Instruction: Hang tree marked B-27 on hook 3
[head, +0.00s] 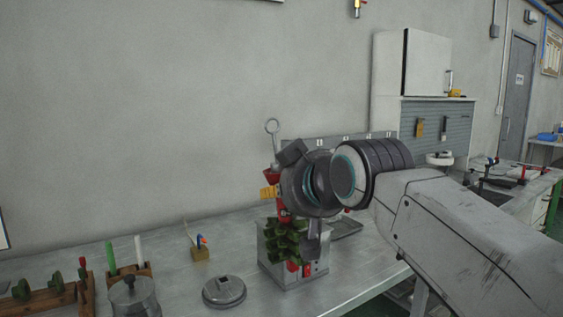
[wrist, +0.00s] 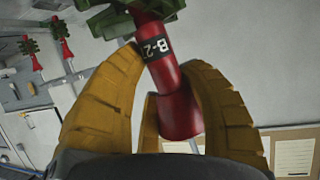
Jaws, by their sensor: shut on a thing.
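My gripper (head: 270,192) is shut on the red stem of a tree, and its yellow fingers (wrist: 165,100) close around the stem in the wrist view. The tree's red stem (wrist: 178,105) carries a black label reading "B-2", with the rest cut off from sight. Green branches (wrist: 127,20) spread beyond the label. In the head view the green part of the tree (head: 284,240) hangs below my gripper, in front of a metal box. A metal ring (head: 272,127) stands above a red cup at the gripper. The numbered hook rail (head: 360,138) is behind my gripper; its hooks are partly hidden.
The metal box (head: 312,262) is beneath the gripper on the bench (head: 205,285). A round metal lid (head: 224,291), a pot (head: 134,297) and wooden tool holders (head: 50,298) stand to the left. A cabinet (head: 425,65) is behind my arm. Small green-and-red objects (wrist: 28,47) show in the wrist view.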

